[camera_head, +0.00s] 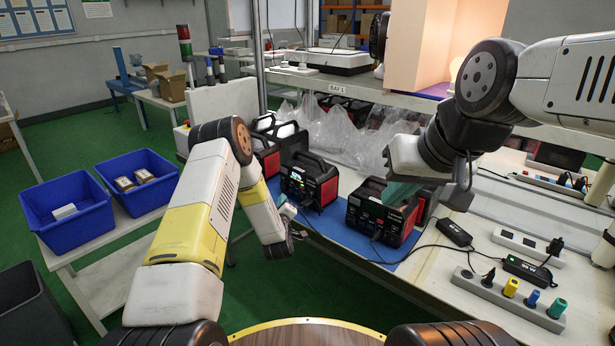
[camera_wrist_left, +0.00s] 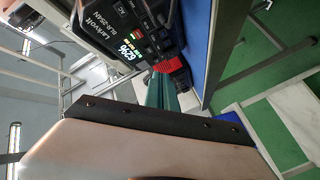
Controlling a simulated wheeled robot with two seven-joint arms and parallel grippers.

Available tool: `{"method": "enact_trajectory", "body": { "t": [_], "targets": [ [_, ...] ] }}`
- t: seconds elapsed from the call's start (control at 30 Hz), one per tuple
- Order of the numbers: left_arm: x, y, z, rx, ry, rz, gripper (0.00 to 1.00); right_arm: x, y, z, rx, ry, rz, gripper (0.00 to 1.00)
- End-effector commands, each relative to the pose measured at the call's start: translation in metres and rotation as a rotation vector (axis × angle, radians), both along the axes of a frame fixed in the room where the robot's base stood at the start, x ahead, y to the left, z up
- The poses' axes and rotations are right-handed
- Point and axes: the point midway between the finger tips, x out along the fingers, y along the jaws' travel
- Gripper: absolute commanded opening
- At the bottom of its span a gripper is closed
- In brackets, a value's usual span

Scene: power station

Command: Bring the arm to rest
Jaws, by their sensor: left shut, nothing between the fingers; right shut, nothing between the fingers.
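My left arm (camera_head: 190,225) reaches in from the left, bends at a raised elbow and drops toward the bench's front edge. My left gripper (camera_head: 287,211) is small and partly hidden in the head view, in front of a black and red power station (camera_head: 310,181). In the left wrist view its green fingers (camera_wrist_left: 164,85) are shut and empty, close to a red plug or connector (camera_wrist_left: 164,66) at the station's lit panel; whether they touch is unclear. My right gripper (camera_head: 400,192) is shut and empty, over a second power station (camera_head: 378,214).
The stations stand on a blue mat (camera_head: 338,222) with cables around. Power strips (camera_head: 508,298) and adapters lie to the right. A shelf (camera_head: 340,88) overhangs behind the stations. Two blue bins (camera_head: 70,214) stand on a side table at left. Green floor shows between the tables.

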Motion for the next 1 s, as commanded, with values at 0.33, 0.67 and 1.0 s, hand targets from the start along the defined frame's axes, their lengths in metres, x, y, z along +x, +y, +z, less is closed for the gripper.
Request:
{"method": "enact_trajectory", "body": {
  "t": [0.33,0.67,1.0],
  "targets": [
    [0.011,-0.001,0.036,0.031,0.035,-0.032,0.00,0.000,0.000,0.000,0.000,0.000,0.000,0.00],
    [-0.003,0.002,0.168,0.191,0.227,-0.174,0.00,0.000,0.000,0.000,0.000,0.000,0.000,0.00],
    [-0.104,0.015,0.276,0.368,0.434,-0.324,0.00,0.000,0.000,0.000,0.000,0.000,0.000,0.00]
  ]
}}
